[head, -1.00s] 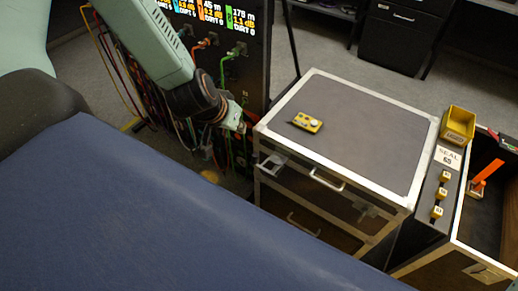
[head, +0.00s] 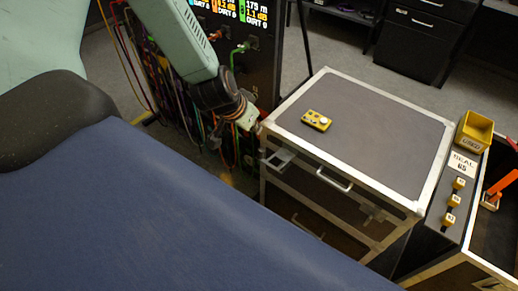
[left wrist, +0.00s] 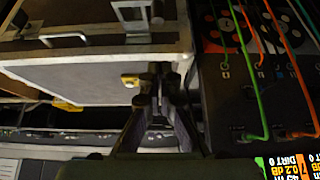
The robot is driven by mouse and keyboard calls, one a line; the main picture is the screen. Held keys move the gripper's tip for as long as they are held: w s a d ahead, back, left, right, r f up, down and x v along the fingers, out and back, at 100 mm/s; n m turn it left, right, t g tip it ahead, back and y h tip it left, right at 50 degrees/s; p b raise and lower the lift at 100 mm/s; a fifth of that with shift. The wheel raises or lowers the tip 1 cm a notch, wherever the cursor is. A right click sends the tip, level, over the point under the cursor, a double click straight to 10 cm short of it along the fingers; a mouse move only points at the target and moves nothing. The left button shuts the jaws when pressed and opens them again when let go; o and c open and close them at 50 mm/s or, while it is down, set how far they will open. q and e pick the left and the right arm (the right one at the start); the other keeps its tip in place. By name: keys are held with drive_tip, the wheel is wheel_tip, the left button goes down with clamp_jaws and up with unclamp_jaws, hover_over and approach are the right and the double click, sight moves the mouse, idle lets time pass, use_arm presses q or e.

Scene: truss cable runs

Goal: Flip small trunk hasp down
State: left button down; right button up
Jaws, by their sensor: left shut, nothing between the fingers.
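The small trunk (head: 365,135) is a case with a grey lid and pale metal edging. A silver hasp (head: 279,158) sits near the left end of its front, its plate standing out from the face. It also shows at the top of the left wrist view (left wrist: 132,14). A second latch (head: 372,211) is farther right on the front. My left gripper (head: 254,121) is beside the trunk's left front top corner, above and left of the hasp. In the left wrist view its fingers (left wrist: 157,82) are shut and empty. My right gripper is not in view.
A yellow handheld device (head: 316,120) lies on the lid. A front handle (head: 334,180) sits between the latches. A dark rack (head: 262,75) with cables stands close behind my left gripper. A yellow bin (head: 474,131) and an open case are at the right.

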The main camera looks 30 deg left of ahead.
use_arm(q)
drive_tip(key=b, duration=0.4)
hover_over(258, 154)
drive_tip(key=w, duration=0.1)
drive_tip(key=f, duration=0.5)
drive_tip(key=shift+w+d, duration=0.1)
drive_tip(key=shift+d, duration=0.2)
drive_tip(key=shift+s+a+f, duration=0.1)
drive_tip(key=shift+s+f, duration=0.1)
drive_tip(key=shift+f, duration=0.45)
drive_tip(key=shift+s+a+f, duration=0.1)
drive_tip(key=shift+s+f, duration=0.05)
drive_tip(key=shift+f, duration=0.45)
drive_tip(key=shift+s+f+b, duration=0.2)
drive_tip(key=shift+f+b, duration=0.2)
drive_tip(key=shift+f, duration=0.05)
drive_tip(key=shift+d, duration=0.1)
drive_tip(key=shift+f, duration=0.15)
